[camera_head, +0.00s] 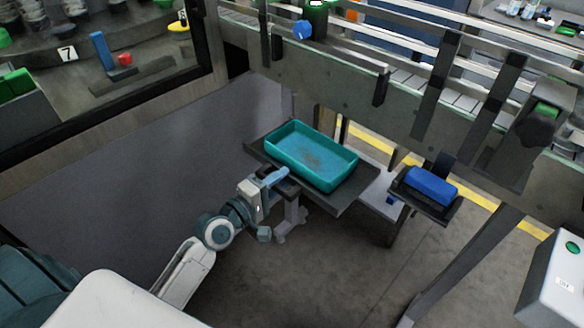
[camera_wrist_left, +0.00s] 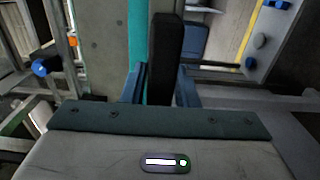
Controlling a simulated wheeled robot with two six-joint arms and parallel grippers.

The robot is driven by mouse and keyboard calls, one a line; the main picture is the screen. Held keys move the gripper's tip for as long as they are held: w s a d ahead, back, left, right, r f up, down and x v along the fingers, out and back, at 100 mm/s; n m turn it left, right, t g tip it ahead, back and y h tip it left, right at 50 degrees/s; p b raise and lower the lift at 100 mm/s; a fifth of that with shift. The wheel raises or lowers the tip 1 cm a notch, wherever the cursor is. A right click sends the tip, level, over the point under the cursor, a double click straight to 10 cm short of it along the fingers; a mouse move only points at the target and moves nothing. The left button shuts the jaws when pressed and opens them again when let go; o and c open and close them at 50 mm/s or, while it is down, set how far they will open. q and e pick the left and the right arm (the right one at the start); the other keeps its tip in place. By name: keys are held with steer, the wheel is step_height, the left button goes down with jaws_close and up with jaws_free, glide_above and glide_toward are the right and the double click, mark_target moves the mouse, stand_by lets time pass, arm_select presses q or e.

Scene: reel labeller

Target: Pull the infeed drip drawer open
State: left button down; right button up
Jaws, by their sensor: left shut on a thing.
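The infeed drip drawer (camera_head: 352,197) is a dark grey slab under the conveyor, with a teal tray (camera_head: 322,180) on it. My left gripper (camera_head: 279,177) is at the drawer's near left edge. In the left wrist view, its blue fingers (camera_wrist_left: 161,90) are on both sides of a black bar (camera_wrist_left: 166,50), which looks like the drawer's handle, and are shut on it. A strip of the teal tray (camera_wrist_left: 138,35) shows beyond. In the head view the gripper hides most of the handle. My right gripper is not in view.
The conveyor frame (camera_head: 340,95) runs above and behind the drawer. A small dark shelf with a blue block (camera_head: 431,186) stands to the right. A grey box with a green button (camera_head: 560,275) is at the far right. The floor (camera_head: 330,260) in front of the drawer is clear.

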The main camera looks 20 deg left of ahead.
arm_select(q)
steer(key=shift+s+a, duration=0.2)
steer(key=shift+s, duration=0.4)
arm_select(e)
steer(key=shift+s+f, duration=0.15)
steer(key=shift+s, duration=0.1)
arm_select(q)
steer(key=c, duration=1.3)
jaws_free()
